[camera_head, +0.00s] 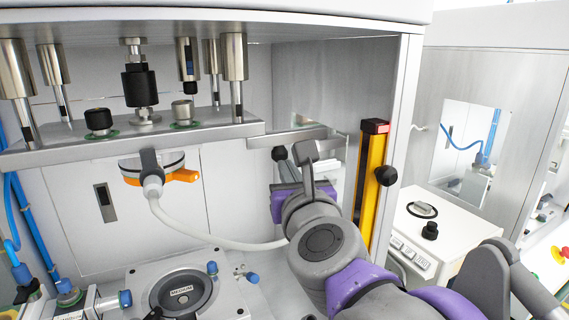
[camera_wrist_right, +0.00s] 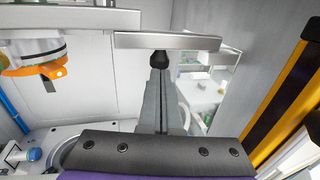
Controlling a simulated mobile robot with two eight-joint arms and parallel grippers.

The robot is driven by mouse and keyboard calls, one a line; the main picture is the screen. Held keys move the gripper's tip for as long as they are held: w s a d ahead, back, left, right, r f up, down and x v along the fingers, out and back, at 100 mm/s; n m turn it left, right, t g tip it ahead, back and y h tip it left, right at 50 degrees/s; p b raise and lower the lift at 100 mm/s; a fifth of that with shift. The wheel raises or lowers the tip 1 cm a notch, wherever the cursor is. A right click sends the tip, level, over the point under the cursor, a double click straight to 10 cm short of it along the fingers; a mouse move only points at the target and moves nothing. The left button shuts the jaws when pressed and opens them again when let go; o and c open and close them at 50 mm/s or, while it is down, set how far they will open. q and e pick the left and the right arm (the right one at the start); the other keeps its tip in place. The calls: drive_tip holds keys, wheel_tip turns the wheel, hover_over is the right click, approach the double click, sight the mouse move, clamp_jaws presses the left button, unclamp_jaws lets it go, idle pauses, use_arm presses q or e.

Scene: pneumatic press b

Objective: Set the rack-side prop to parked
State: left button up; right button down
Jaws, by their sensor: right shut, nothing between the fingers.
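A flat metal bar (camera_head: 296,137), likely the prop, lies roughly level beside the right end of the press plate. A black knob (camera_head: 279,153) hangs under its left part. In the right wrist view, the bar (camera_wrist_right: 185,41) crosses the top with the knob (camera_wrist_right: 161,58) below it. My right gripper (camera_wrist_right: 162,75) is shut and empty, its fingers pointing at the knob. The tips look very close to it; I cannot tell whether they touch. In the head view, my right gripper (camera_head: 289,172) is partly hidden by its own wrist. My left gripper is not seen.
The press plate (camera_head: 190,132) with rods is left of the bar. An orange-rimmed part (camera_head: 160,175) hangs below it, with a pale hose. A yellow-black light curtain (camera_head: 372,180) stands close right of my wrist. A round fixture (camera_head: 182,292) sits below left.

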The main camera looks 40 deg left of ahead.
sight(277, 155)
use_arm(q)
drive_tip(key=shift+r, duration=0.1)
use_arm(e)
drive_tip(key=shift+x, duration=1.4)
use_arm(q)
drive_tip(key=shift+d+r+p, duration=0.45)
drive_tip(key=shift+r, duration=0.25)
use_arm(e)
drive_tip(key=shift+s+a+r, duration=0.2)
drive_tip(key=shift+a+r, duration=0.05)
drive_tip(key=shift+a, duration=0.15)
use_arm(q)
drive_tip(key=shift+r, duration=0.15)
use_arm(e)
drive_tip(key=shift+s+a+r, duration=0.1)
drive_tip(key=shift+a, duration=0.15)
